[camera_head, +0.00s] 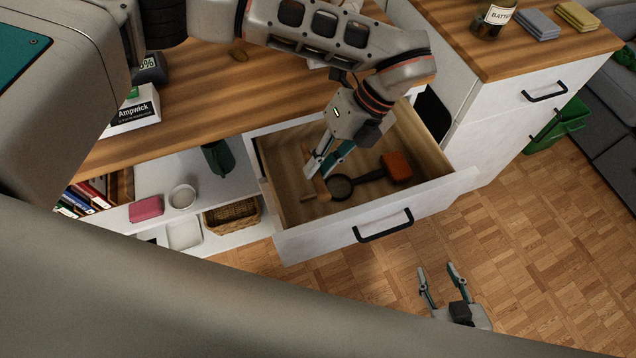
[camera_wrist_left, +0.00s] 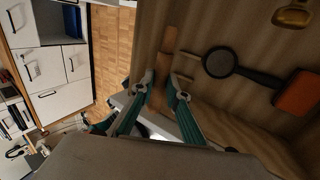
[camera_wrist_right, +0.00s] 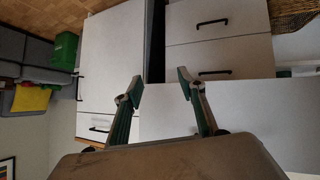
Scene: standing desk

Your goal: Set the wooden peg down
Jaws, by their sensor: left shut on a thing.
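The wooden peg (camera_head: 319,187) is in the open drawer (camera_head: 287,214), near its left side. In the left wrist view the peg (camera_wrist_left: 161,92) shows between the fingertips. My left gripper (camera_head: 319,172) reaches down into the drawer and is shut on the peg. I cannot tell whether the peg touches the drawer floor; the fingers hide part of it. My right gripper (camera_head: 441,272) is open and empty, out over the floor in front of the drawer.
A black round-headed tool (camera_head: 342,187) and an orange block-shaped thing (camera_head: 397,167) lie in the drawer right of the peg. The drawer's front has a black handle (camera_head: 384,226). A wooden desktop (camera_head: 215,90) is behind. A wicker basket (camera_head: 232,215) stands on the lower shelf.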

